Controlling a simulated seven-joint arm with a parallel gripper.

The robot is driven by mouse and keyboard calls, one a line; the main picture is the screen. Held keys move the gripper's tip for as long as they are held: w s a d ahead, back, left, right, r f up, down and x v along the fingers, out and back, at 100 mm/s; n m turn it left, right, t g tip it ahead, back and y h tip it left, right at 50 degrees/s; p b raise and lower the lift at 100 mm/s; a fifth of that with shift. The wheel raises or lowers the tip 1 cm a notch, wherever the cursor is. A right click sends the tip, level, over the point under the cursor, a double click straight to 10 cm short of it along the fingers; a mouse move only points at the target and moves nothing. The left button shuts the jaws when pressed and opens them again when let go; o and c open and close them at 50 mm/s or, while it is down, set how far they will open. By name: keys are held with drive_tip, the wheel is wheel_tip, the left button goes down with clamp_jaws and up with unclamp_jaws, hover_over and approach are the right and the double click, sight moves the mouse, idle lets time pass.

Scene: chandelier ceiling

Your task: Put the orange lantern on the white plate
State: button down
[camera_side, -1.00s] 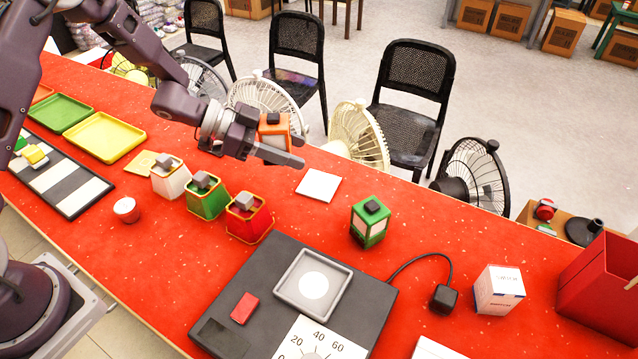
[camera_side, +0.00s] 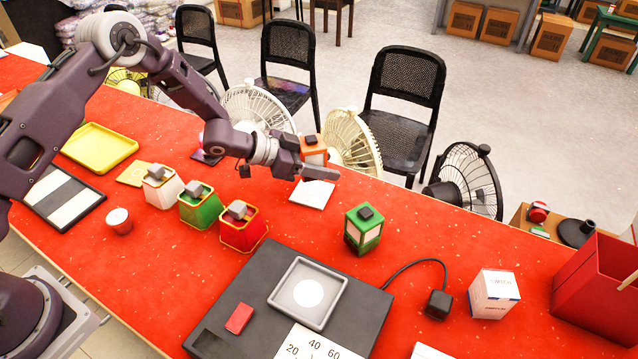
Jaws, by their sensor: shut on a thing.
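My gripper (camera_side: 311,160) is shut on the orange lantern (camera_side: 314,149), which has a dark top. It holds the lantern roughly upright near the far edge of the red table, and the fingers hide part of it. A flat white square (camera_side: 308,200), which looks like the white plate, lies on the table just below the gripper in the picture.
A green lantern (camera_side: 363,229) stands to the right. A dark scale (camera_side: 250,275) with a grey tray (camera_side: 284,294) is in front. Fans line the far edge.

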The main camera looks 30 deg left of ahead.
sight(323, 189)
wheel_tip(323, 189, down, 5)
drive_tip(key=shift+r, duration=0.1)
drive_tip(key=c, duration=0.6)
unclamp_jaws()
drive_tip(key=shift+f, duration=0.2)
drive_tip(key=shift+r, duration=0.1)
drive_tip(key=v, duration=0.4)
drive_tip(key=shift+s+a+r, duration=0.1)
drive_tip(key=shift+a+r, duration=0.05)
drive_tip(key=shift+a, duration=0.1)
wheel_tip(323, 189, up, 6)
drive_tip(key=shift+s+a+r, duration=0.1)
drive_tip(key=shift+s+r, duration=0.05)
drive_tip(key=shift+r, duration=0.45)
